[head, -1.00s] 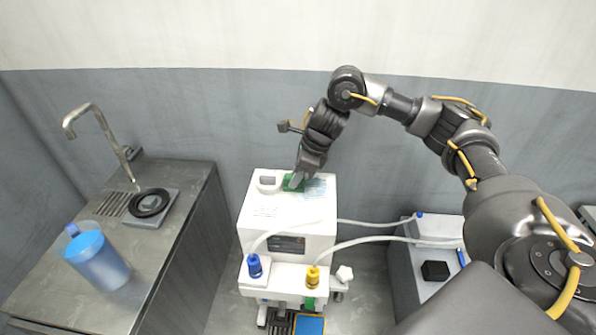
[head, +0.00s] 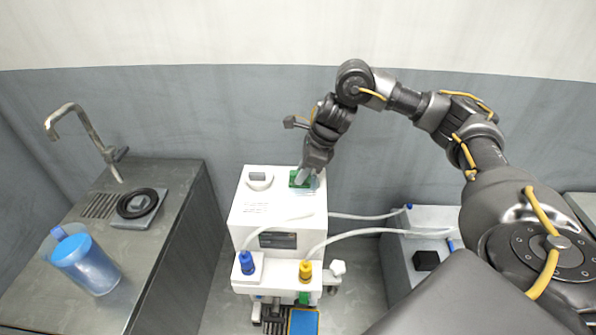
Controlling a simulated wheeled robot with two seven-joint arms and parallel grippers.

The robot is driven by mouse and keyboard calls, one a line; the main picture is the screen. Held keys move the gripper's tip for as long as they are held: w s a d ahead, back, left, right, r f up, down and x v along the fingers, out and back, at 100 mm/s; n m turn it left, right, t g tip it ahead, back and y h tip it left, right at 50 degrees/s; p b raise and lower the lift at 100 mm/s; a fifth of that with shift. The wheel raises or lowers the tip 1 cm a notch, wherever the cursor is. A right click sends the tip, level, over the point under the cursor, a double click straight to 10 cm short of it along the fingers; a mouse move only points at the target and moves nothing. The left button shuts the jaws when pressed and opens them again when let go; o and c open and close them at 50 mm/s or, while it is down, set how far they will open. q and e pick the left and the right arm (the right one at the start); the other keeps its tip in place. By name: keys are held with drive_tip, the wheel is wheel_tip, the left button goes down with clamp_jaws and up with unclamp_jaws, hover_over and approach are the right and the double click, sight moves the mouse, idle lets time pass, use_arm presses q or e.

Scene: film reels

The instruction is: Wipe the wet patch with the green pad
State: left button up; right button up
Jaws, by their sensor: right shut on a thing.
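The green pad (head: 296,180) lies against the top of the white machine (head: 277,209), near its back right. My right gripper (head: 304,177) reaches down from above and is shut on the pad. A faint bluish patch (head: 316,183) shows on the machine top just right of the pad and looks like the wet patch; the gripper and pad may hide part of it. My left gripper is not in view.
A round raised fitting (head: 259,179) stands on the machine top, left of the pad. Hoses run from the machine to a grey unit (head: 398,262) at right. A blue jug (head: 88,264) stands on the sink counter (head: 172,185) at left.

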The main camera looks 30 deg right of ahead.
drive_tip(key=shift+s+d, duration=0.75)
drive_tip(key=shift+d, duration=0.3)
drive_tip(key=shift+s+d+f+b, duration=0.15)
drive_tip(key=shift+s+d+b, duration=0.25)
drive_tip(key=shift+s+d, duration=0.75)
drive_tip(key=shift+w+d, duration=0.1)
drive_tip(key=shift+s+a, duration=0.45)
drive_tip(key=shift+s, duration=0.2)
drive_tip(key=shift+w+a+r+p, duration=0.15)
drive_tip(key=shift+w+a+p, duration=0.15)
drive_tip(key=shift+w+a, duration=0.35)
drive_tip(key=shift+w+a+r+p, duration=0.1)
drive_tip(key=shift+w+a+p, duration=0.2)
drive_tip(key=shift+w+a, duration=0.3)
drive_tip(key=shift+s+a, duration=0.1)
drive_tip(key=shift+a, duration=0.05)
